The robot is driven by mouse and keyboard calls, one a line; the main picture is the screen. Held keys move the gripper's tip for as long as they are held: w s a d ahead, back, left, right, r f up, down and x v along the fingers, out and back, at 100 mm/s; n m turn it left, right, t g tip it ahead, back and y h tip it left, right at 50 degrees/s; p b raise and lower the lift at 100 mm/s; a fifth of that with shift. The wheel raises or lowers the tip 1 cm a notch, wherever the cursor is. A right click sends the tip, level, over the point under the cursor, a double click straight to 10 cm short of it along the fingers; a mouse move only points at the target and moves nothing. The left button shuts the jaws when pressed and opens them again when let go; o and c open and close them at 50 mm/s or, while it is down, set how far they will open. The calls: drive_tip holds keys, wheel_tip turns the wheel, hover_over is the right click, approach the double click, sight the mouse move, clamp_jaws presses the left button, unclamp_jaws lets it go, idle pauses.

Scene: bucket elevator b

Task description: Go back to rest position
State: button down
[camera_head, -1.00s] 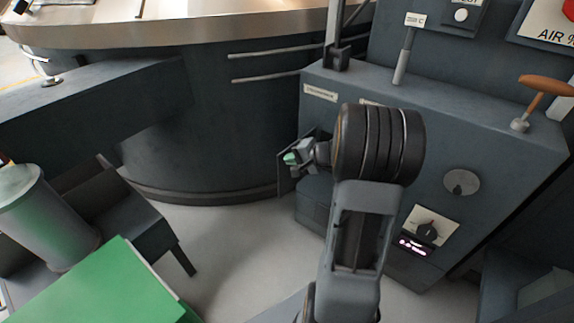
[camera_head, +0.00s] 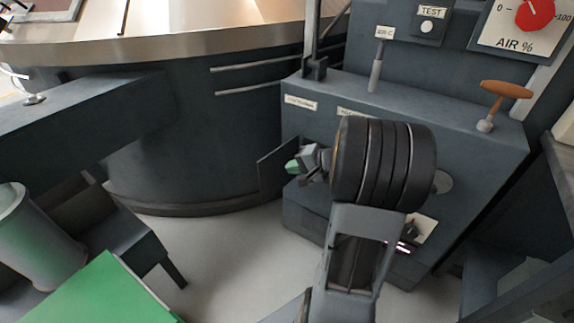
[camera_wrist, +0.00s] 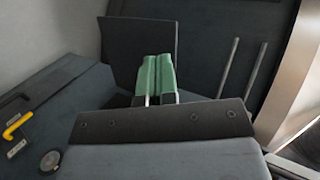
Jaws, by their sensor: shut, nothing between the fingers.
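My gripper (camera_head: 293,166) shows at the end of my arm in the middle of the head view. It points left, in front of the dark control cabinet (camera_head: 440,150). In the wrist view its two green fingertips (camera_wrist: 157,76) are together with nothing between them. A dark flat plate (camera_head: 278,168) stands close behind the fingertips. It also shows in the wrist view (camera_wrist: 122,50). I cannot tell whether the fingers touch the plate.
The cabinet carries an orange-handled lever (camera_head: 506,89), a grey lever (camera_head: 376,72) and a red AIR % dial (camera_head: 535,14). A large round dark drum (camera_head: 190,150) stands behind. Floor (camera_head: 215,245) is clear between.

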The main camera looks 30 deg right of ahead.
drive_tip(key=shift+s+d+r, duration=0.15)
drive_tip(key=shift+s+r, duration=0.2)
drive_tip(key=shift+s, duration=0.1)
drive_tip(key=s+a+r+n+g+p, duration=0.5)
drive_tip(key=a+r+n+g+p, duration=0.1)
drive_tip(key=a+r+p, duration=0.65)
drive_tip(key=s+a+r+n+h+p, duration=0.2)
drive_tip(key=s+r+h+p, duration=0.1)
drive_tip(key=r+p, duration=0.2)
drive_tip(key=s+a+r+n+h+p, duration=0.2)
drive_tip(key=s+r+n+h+p, duration=0.1)
drive_tip(key=r+p, duration=0.3)
wheel_tip(320, 180, up, 2)
drive_tip(key=shift+s+a+r+h, duration=0.15)
drive_tip(key=shift+s+a+h, duration=0.2)
drive_tip(key=shift+s, duration=0.45)
